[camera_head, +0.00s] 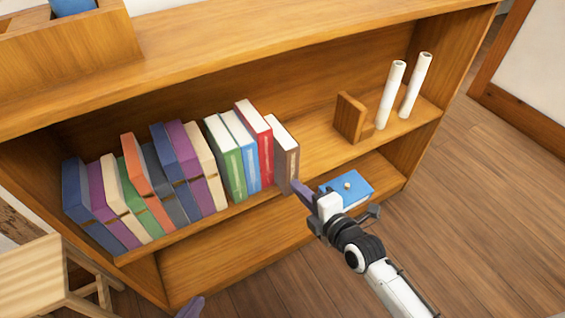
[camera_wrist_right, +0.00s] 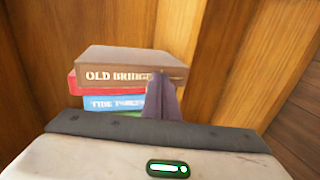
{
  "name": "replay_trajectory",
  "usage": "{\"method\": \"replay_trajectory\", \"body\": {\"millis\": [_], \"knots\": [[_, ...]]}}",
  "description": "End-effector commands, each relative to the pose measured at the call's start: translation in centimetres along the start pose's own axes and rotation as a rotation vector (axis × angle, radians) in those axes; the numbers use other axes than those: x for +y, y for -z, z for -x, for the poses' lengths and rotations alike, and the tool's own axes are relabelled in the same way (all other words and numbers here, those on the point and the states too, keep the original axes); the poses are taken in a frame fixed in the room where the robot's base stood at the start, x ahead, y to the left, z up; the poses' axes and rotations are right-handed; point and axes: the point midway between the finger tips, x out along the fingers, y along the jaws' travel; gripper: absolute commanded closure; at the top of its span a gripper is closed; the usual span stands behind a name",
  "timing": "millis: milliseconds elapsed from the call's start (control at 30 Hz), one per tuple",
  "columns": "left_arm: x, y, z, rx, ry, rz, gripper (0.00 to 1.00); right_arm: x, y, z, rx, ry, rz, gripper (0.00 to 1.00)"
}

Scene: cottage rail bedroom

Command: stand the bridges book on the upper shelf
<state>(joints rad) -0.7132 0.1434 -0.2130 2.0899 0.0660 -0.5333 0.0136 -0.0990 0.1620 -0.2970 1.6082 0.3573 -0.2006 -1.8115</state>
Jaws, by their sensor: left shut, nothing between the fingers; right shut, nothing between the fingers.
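The bridges book (camera_head: 286,145) is brown with a pale page block. It stands at the right end of the row on the upper shelf (camera_head: 318,150), beside a red book (camera_head: 262,150). Its spine, lettered "OLD BRIDGES", shows in the right wrist view (camera_wrist_right: 115,74), partly hidden by my fingers. My right gripper (camera_head: 300,190) is shut and empty, its purple fingertips just in front of the book's lower spine; I cannot tell if they touch. It also shows in the right wrist view (camera_wrist_right: 160,98). My left gripper (camera_head: 190,307) is shut, only its tip showing at the bottom edge.
More books (camera_head: 150,185) fill the shelf to the left. To the right are bare shelf, a wooden bookend (camera_head: 349,117) and two white rolls (camera_head: 391,95). A wooden stool (camera_head: 30,275) stands at the left.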

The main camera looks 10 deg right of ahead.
Motion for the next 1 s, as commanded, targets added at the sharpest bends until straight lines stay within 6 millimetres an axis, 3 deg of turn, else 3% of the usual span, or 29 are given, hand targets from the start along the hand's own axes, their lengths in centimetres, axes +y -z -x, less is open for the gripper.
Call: {"method": "replay_trajectory", "body": {"millis": [1000], "knots": [[0.0, -1.1, -0.4, -0.008, -0.001, 0.003, 1.0, 1.2, 0.0, -4.0, 0.0, 0.0, 0.001, 1.0]]}}
